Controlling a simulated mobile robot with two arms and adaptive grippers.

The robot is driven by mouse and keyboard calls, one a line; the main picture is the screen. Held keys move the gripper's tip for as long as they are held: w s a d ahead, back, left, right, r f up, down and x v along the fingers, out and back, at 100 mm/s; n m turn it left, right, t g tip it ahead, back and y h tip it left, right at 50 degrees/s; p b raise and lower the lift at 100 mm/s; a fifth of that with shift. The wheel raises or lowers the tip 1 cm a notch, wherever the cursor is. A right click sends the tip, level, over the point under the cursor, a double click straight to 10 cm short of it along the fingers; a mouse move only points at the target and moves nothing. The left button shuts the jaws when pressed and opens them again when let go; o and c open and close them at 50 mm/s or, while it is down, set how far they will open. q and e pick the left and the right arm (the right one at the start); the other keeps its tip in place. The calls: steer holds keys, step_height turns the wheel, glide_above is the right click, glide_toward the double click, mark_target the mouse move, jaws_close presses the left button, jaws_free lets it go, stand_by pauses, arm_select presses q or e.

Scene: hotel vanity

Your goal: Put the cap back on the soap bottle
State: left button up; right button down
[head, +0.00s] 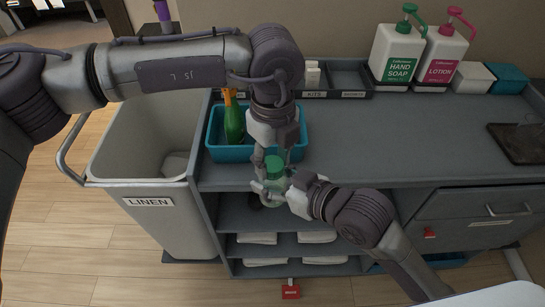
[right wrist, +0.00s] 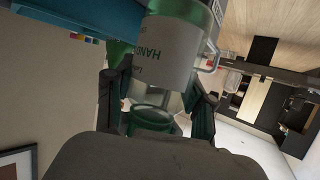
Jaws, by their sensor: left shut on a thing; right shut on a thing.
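A small clear, greenish soap bottle (head: 273,190) is upright in front of the cart's front edge. A green cap (head: 274,166) shows at its top; I cannot tell whether it is seated. My left gripper (head: 273,172) reaches down from above and is shut on the green cap. My right gripper (head: 274,188) comes in from the right and is shut on the bottle. The fingers hide much of both.
A teal bin (head: 228,152) with a green spray bottle (head: 234,122) stands behind the grippers. HAND SOAP (head: 397,55) and LOTION (head: 440,58) pump bottles stand at the back right. A linen bin (head: 150,205) is on the left. The middle-right countertop (head: 410,125) is clear.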

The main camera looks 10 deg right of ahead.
arm_select(q)
steer(key=m, duration=0.6)
steer(key=shift+m, duration=0.4)
steer(key=m, duration=0.8)
steer(key=shift+m, duration=0.4)
steer(key=m, duration=0.6)
steer(key=shift+m, duration=0.3)
steer(key=m, duration=0.4)
steer(key=shift+m, duration=0.3)
steer(key=m, duration=0.6)
steer(key=shift+m, duration=0.3)
steer(key=m, duration=0.4)
steer(key=shift+w+f, duration=0.1)
steer(key=m, duration=0.5)
steer(key=o, duration=1.4)
steer(key=shift+c, duration=0.2)
